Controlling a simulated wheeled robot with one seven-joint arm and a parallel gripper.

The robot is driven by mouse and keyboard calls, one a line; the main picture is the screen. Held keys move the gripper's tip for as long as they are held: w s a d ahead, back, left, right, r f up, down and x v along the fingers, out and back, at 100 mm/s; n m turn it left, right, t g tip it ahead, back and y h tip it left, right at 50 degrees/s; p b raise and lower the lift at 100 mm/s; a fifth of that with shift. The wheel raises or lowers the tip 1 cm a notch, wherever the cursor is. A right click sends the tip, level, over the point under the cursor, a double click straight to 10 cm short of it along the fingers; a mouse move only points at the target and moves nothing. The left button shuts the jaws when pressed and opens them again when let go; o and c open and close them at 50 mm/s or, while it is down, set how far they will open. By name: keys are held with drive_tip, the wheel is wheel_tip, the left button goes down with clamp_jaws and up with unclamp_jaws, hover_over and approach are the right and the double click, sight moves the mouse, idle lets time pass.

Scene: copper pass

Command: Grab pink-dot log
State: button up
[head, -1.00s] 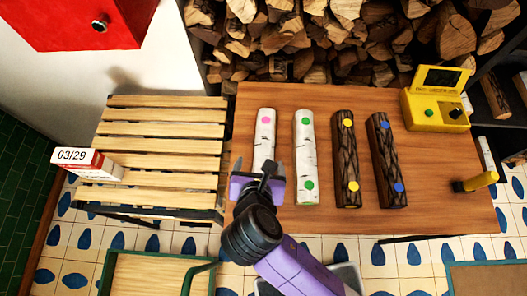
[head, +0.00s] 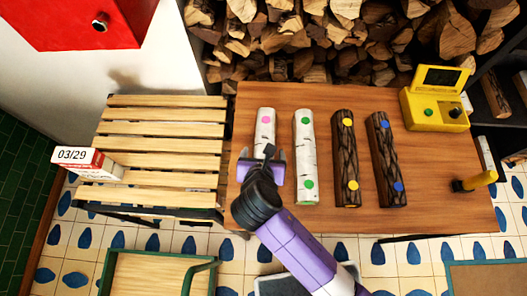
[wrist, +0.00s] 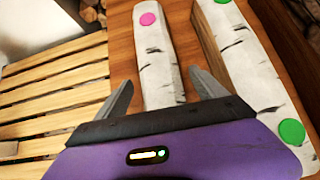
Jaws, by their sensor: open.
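The pink-dot log (head: 265,134) is a white birch log on the left of the row on the wooden table (head: 430,215). Its pink dot is at the far end. It also shows in the wrist view (wrist: 157,60), running away from my gripper. My gripper (head: 262,158) is open over the near part of this log, with a finger on each side of it in the wrist view (wrist: 163,92). The log's near end is hidden by my gripper. I cannot tell how high the fingers are above the table.
A green-dot birch log (head: 304,150) lies close on the right. A yellow-dot dark log (head: 346,155) and a blue-dot dark log (head: 384,155) lie beyond it. A yellow device (head: 437,105) stands at the back right. A slatted bench (head: 160,145) adjoins the table's left side.

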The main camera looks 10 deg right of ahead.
clamp_jaws()
drive_tip(key=shift+r, duration=0.15)
